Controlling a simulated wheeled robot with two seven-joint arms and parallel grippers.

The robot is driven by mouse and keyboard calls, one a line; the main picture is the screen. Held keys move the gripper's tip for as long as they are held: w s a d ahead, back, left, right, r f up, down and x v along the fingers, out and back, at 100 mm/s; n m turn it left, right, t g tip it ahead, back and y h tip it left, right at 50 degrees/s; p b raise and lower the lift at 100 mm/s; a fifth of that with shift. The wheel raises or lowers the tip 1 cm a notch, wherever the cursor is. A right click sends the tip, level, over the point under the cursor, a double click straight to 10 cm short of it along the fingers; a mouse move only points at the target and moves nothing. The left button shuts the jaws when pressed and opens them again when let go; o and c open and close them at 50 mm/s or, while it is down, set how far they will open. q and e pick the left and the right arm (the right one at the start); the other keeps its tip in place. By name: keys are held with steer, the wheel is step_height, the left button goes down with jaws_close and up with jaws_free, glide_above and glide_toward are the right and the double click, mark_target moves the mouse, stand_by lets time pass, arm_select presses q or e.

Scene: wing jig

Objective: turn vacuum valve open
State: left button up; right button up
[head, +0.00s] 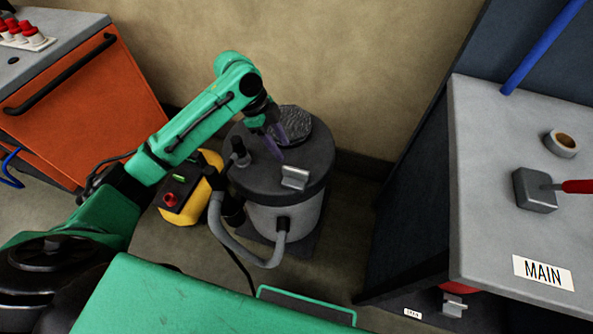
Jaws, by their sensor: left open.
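A round pot (285,217) with a dark lid (262,179) stands on the floor in the middle, with a grey hose (241,250) at its front. On the lid are a small dark fitting (239,153) at the left and a pale grey bracket-like piece (295,177) at the front. No label marks either one as the vacuum valve. My left gripper (276,143) is open above the back of the lid, with its purple fingers pointing down. It looks empty; whether it touches anything, I cannot tell. My right gripper is not in view.
A yellow unit (188,205) with a red button stands left of the pot. An orange cabinet (85,95) is at the left. At the right, a grey bench (500,140) carries a tape roll (562,143), a red-handled lever (577,187) and a MAIN label (543,272).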

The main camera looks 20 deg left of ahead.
mark_target(295, 170)
arm_select(q)
steer(key=shift+m, duration=0.5)
steer(key=x, duration=1.1)
steer(key=shift+w+f, duration=0.1)
steer(key=shift+f, duration=0.3)
jaws_close()
